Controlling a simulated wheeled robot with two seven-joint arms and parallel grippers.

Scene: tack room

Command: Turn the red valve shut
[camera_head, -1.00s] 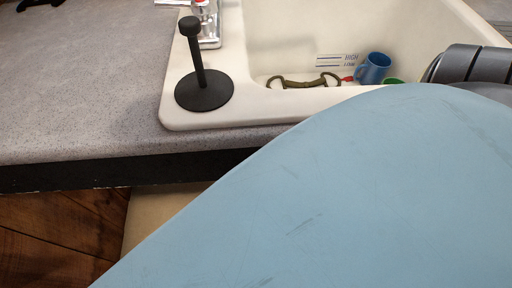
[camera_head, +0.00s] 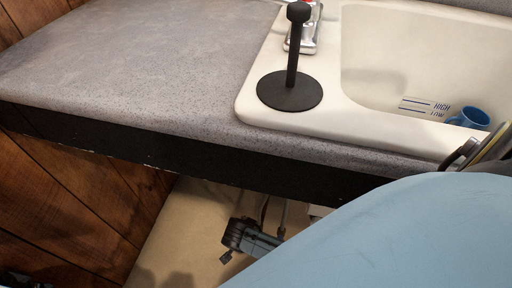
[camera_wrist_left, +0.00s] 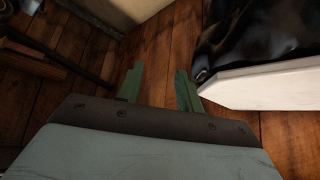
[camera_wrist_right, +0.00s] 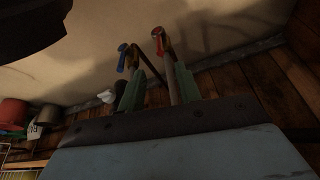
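The red valve (camera_wrist_right: 158,38) shows in the right wrist view, a small red handle on a pipe near the wall, ahead of my right gripper. A blue-handled valve (camera_wrist_right: 122,55) is just left of it. My right gripper (camera_wrist_right: 158,80) is open, its green fingers below the two handles; I cannot tell whether it touches a pipe. My left gripper (camera_wrist_left: 160,82) is open and empty above the wooden floor. In the head view neither set of fingertips nor the red valve can be made out.
The grey counter (camera_head: 150,60) with its dark front edge overhangs a beige space. A dark mechanical thing (camera_head: 247,238) shows underneath. A white panel (camera_wrist_left: 255,85) is beside my left gripper.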

